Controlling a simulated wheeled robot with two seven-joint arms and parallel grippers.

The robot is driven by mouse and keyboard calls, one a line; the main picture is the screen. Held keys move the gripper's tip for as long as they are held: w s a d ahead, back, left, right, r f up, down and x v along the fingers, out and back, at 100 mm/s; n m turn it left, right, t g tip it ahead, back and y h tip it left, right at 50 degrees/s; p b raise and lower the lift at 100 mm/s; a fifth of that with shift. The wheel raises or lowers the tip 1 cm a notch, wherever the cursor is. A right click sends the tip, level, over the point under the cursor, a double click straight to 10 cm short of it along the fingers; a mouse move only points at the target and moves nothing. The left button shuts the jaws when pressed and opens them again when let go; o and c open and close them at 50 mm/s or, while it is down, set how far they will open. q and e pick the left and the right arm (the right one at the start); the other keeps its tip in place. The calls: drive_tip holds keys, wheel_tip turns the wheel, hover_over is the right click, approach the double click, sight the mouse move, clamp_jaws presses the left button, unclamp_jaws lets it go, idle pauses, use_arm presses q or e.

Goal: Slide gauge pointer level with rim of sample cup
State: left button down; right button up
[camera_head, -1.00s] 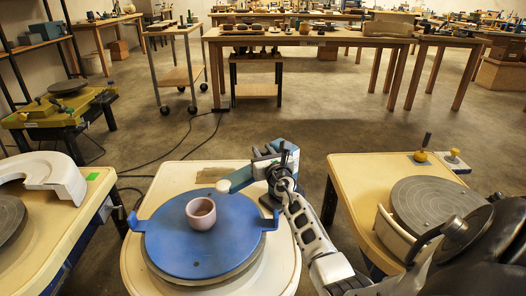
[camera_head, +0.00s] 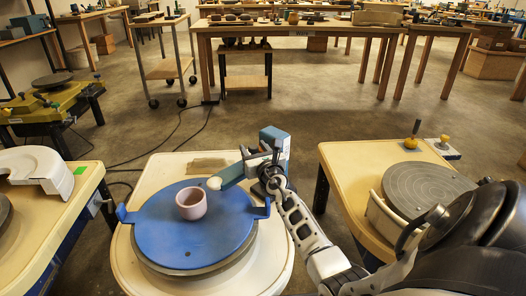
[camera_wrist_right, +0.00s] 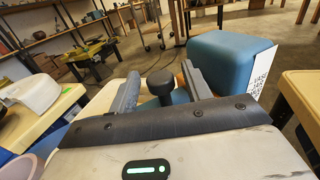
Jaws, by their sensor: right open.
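A pinkish cup (camera_head: 191,205) stands upright on a blue round disc (camera_head: 205,240) on the near middle table. Behind it and to its right is the gauge, a blue block (camera_head: 274,139) with a teal pointer arm (camera_head: 234,174) ending in a pale round tip (camera_head: 214,183). I cannot tell the tip's height against the cup's rim. My right gripper (camera_head: 268,165) is at the gauge. In the right wrist view its open fingers (camera_wrist_right: 160,78) stand either side of a black knob (camera_wrist_right: 160,84), apparently without gripping it. The blue block (camera_wrist_right: 232,60) is beside them. My left gripper is not in view.
Right of it, a table (camera_head: 345,165) holds a grey wheel disc (camera_head: 418,186) and yellow-knobbed tools (camera_head: 411,142). Left, another table (camera_head: 60,215) bears a white curved guard (camera_head: 42,168). Cables lie on the floor behind. Workbenches stand farther back.

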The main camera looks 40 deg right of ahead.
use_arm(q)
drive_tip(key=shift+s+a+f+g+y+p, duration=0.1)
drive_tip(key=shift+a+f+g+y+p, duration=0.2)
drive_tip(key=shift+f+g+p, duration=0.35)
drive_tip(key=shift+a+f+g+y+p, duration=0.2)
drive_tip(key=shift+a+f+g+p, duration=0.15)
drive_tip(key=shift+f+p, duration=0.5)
use_arm(e)
drive_tip(key=v, duration=1.5)
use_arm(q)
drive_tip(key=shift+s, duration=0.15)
use_arm(e)
drive_tip(key=shift+s, duration=0.1)
